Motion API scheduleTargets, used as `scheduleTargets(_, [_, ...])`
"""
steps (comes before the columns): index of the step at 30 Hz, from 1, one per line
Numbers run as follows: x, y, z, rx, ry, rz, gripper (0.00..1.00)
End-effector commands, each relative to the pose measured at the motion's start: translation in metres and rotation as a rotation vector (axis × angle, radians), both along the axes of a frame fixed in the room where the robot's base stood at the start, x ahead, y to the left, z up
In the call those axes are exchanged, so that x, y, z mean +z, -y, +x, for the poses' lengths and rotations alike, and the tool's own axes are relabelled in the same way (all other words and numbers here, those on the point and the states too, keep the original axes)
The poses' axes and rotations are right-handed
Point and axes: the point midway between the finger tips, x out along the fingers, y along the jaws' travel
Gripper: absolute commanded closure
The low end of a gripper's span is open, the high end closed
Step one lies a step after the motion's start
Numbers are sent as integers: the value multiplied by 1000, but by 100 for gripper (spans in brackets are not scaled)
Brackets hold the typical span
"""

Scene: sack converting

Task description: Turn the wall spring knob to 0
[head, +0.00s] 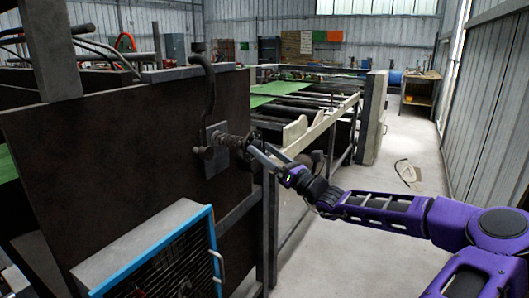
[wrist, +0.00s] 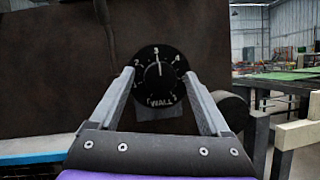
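The wall spring knob (wrist: 158,82) is a round black dial with white numerals and the word WALL at its bottom. Its white line points almost straight up, at about the 3. In the head view the knob (head: 235,142) sticks out from a grey bracket (head: 214,150) on a dark brown panel. My gripper (wrist: 159,74) faces the dial, with one finger at its left edge and one at its right. The fingers are spread apart; I cannot tell whether they touch the rim. In the head view my gripper (head: 259,150) is at the knob's front.
A blue-framed grey box (head: 150,250) with a handle stands below and left of the knob. A hooked dark pipe (head: 207,85) rises above the bracket. Machine rails (head: 322,125) run behind. The concrete floor (head: 400,160) at right is mostly clear.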

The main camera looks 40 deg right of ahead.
Motion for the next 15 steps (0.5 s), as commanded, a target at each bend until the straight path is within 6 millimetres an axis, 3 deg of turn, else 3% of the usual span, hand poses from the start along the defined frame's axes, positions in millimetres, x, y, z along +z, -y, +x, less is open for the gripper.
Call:
scheduleTargets(2, [0,0,0,0,0,0,32])
scheduleTargets(13, [0,0,0,0,0,0,98])
scheduleTargets(15, [0,0,0,0,0,-1,100])
